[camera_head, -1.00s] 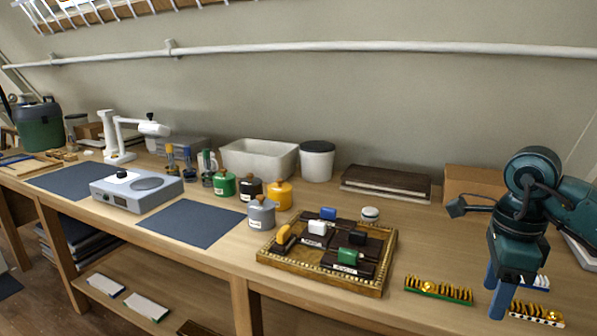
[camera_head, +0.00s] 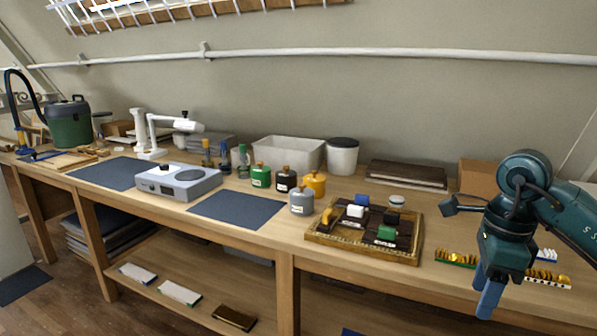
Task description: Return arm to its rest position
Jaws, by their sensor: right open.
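My right gripper (camera_head: 483,287) is at the right, pointing down in front of the table's front edge, with its blue fingers apart and nothing between them. My right arm (camera_head: 528,192) comes in from the right edge. Behind the gripper lie a green-based rack of gold pieces (camera_head: 456,258) and another gold rack (camera_head: 548,279). The gripper partly covers the space between these racks. My left gripper does not show.
A gilt tray (camera_head: 330,239) with dark blocks and coloured pieces stands left of the gripper. Several lidded pots, including a grey one (camera_head: 301,203), stand beside it. A dark mat (camera_head: 236,209), a grey device (camera_head: 178,181) and a cardboard box (camera_head: 478,178) are on the table.

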